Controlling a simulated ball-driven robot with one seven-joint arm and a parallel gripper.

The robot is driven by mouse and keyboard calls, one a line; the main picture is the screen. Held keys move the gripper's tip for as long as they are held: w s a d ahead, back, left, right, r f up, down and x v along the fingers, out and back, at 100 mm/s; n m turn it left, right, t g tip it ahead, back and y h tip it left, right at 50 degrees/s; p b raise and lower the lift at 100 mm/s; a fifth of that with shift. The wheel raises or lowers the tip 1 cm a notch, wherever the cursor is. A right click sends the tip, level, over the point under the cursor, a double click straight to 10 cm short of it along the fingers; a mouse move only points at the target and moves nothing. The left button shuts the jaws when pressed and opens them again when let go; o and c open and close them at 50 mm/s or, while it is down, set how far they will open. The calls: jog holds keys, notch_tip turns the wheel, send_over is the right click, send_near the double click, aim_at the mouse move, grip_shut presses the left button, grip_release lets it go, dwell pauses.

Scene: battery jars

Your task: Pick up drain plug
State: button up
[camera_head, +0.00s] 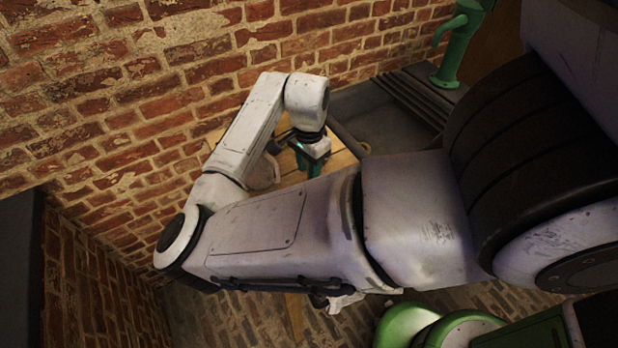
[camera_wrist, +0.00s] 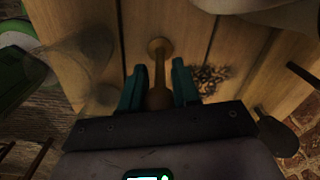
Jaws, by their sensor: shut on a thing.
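In the wrist view, a brown plug-like piece with a round end and a narrow stem, which I take as the drain plug (camera_wrist: 158,50), lies between the teal fingers of my gripper (camera_wrist: 158,85). The fingers are shut on its thicker near part. Its round end points away from my gripper, over the wooden boards. I cannot tell whether it touches them. In the head view my gripper (camera_head: 306,166) points down over the wooden tabletop (camera_head: 342,160). The plug cannot be made out there.
A clear glass jar (camera_wrist: 75,65) stands left of my gripper in the wrist view. A dark speckled patch (camera_wrist: 208,78) lies on the boards to the right. In the head view, a green hand pump (camera_head: 458,40) stands behind, near the brick wall (camera_head: 130,100).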

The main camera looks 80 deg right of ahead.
grip_shut()
jog(key=shift+r, duration=0.2)
dwell(0.4)
